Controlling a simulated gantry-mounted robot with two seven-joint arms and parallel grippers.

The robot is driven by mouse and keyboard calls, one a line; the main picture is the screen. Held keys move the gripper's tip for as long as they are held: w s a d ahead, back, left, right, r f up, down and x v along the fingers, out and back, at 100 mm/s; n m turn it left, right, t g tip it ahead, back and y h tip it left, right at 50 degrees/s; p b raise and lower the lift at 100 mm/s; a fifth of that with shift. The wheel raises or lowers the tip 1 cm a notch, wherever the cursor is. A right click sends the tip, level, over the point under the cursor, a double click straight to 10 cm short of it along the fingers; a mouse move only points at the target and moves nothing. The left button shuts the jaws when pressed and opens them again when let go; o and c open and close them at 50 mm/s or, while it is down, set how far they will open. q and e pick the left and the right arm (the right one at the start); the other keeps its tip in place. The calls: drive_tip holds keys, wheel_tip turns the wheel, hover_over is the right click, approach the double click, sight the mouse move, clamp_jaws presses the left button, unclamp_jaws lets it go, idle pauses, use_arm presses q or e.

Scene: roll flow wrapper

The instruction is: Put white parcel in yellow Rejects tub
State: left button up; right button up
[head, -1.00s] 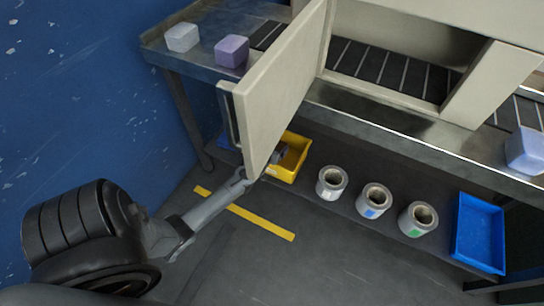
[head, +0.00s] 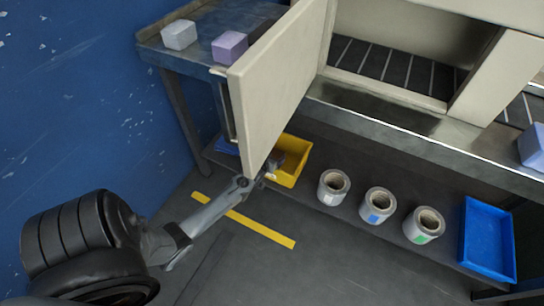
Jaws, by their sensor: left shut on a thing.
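A white parcel (head: 179,35) sits on the left end of the metal bench, apart from any gripper. The yellow tub (head: 294,166) is on the low shelf below the open door, its left part hidden by the door. My left gripper (head: 274,161) is at the tub's left side, partly covered by the door's lower corner. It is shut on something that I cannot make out. My right gripper is out of view.
The open cream door (head: 277,84) hangs over the tub's left side. A purple parcel (head: 229,47) stands beside the white one. Several film rolls (head: 378,206) and a blue tray (head: 488,240) are right of the tub.

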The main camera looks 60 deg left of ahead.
use_arm(q)
drive_tip(key=shift+f, duration=0.2)
drive_tip(key=shift+f, duration=0.45)
drive_tip(key=o, duration=0.9)
drive_tip(key=shift+f, duration=0.1)
drive_tip(key=shift+c, duration=0.2)
drive_tip(key=shift+o, duration=0.3)
